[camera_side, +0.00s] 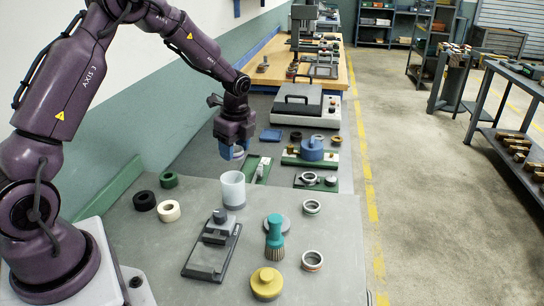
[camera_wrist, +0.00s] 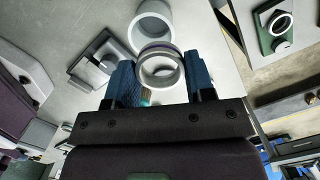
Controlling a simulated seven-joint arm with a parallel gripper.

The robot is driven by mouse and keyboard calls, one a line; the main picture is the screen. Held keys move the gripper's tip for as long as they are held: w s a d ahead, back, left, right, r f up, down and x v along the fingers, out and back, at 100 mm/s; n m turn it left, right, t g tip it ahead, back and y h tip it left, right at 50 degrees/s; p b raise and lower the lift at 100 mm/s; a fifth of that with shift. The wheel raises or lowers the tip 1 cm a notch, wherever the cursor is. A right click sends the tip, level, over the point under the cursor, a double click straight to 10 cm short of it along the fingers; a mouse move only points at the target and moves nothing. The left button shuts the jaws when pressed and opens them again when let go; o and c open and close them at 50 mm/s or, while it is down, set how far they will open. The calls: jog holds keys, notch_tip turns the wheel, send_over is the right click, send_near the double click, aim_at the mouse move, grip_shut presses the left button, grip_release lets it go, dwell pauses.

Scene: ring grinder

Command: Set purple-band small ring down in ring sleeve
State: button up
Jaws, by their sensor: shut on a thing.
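The purple-band small ring (camera_wrist: 160,66) is a silvery ring with a dark purplish band, held between my gripper's blue fingers in the wrist view. My gripper (camera_side: 237,150) is shut on it and hangs in the air in the side view, where the ring is mostly hidden by the fingers. The whitish, open-topped cylinder (camera_side: 233,190), which looks like the ring sleeve, stands upright on the grey table, below my gripper in the side picture. In the wrist view the sleeve (camera_wrist: 152,22) shows just beyond the ring, partly overlapped by it. The ring is apart from the sleeve in the side view.
Black (camera_side: 144,201), cream (camera_side: 169,211) and green (camera_side: 168,180) rings lie left of the sleeve. A grey slider fixture (camera_side: 212,255), teal brush (camera_side: 275,238), yellow knob (camera_side: 266,283) and loose silver rings (camera_side: 312,206) stand in front and right. Green-based fixtures (camera_side: 310,152) stand behind.

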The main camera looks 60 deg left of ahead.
jog(key=shift+s+d+f, duration=0.1)
jog(key=shift+s+f, duration=0.1)
jog(key=shift+f, duration=0.75)
jog(key=shift+s+f, duration=0.25)
jog(key=shift+f, duration=0.7)
jog(key=shift+s+d+f, duration=0.1)
jog(key=shift+s+f, duration=0.1)
jog(key=shift+f, duration=0.75)
jog(key=o, duration=1)
jog(key=r, duration=0.4)
jog(key=d+r, duration=0.1)
jog(key=r, duration=0.8)
jog(key=shift+w+d, duration=0.2)
jog(key=shift+w, duration=0.05)
jog(key=shift+f, duration=0.1)
